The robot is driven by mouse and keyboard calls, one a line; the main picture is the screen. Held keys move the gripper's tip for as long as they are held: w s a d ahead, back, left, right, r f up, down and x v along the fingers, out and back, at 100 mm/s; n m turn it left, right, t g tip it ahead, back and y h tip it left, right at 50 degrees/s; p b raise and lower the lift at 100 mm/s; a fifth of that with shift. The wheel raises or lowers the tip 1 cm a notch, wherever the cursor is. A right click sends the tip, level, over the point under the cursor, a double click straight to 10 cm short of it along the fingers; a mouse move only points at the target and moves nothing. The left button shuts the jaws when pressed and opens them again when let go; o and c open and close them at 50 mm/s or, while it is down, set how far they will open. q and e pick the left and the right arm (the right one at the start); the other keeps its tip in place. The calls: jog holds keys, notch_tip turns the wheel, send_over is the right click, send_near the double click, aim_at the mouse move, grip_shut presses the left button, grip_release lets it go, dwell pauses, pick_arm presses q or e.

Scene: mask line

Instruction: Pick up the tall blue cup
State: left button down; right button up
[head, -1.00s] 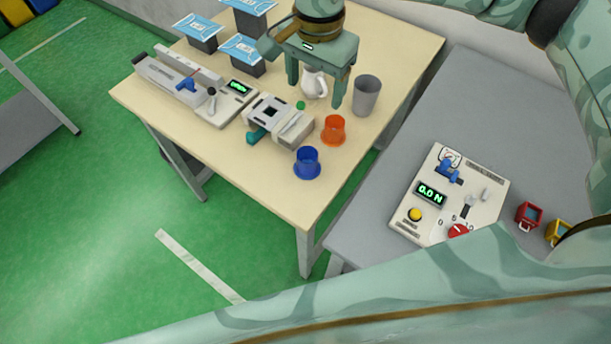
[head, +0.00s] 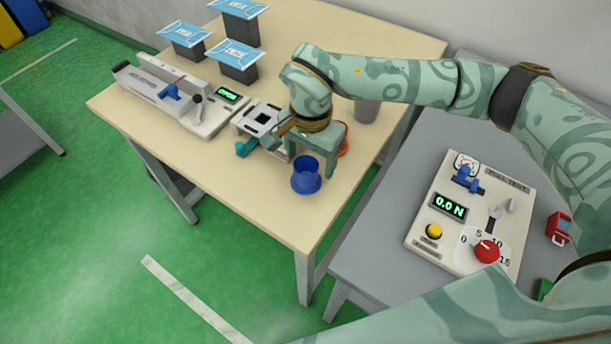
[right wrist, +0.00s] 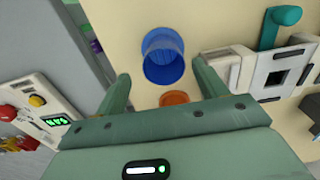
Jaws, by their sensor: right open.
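The blue cup (head: 306,176) stands upright near the front corner of the wooden table, with a wider ring at its foot. In the right wrist view its open mouth (right wrist: 163,54) shows just beyond my fingertips, roughly between their lines. My right gripper (head: 312,160) is open and empty, close behind and above the cup on its far side; I cannot tell if a finger touches it. In the right wrist view the fingers (right wrist: 166,84) are spread wide. My left gripper is not in view.
An orange cup (right wrist: 175,98) stands close to the blue one, partly hidden by my gripper. A grey cup (head: 366,109) stands behind. A white device (head: 263,119) is at the left. Blue-topped boxes (head: 235,60) stand farther back. A control panel (head: 470,215) lies on the grey table.

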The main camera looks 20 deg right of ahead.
aim_at(306, 171)
jog(key=f, duration=0.1)
jog(key=f+b, duration=0.1)
jog(key=f, duration=0.3)
jog(key=shift+w+a, duration=0.1)
jog(key=shift+a, duration=0.25)
jog(key=shift+c, duration=0.3)
jog(key=c, duration=1)
jog(key=shift+r, duration=0.1)
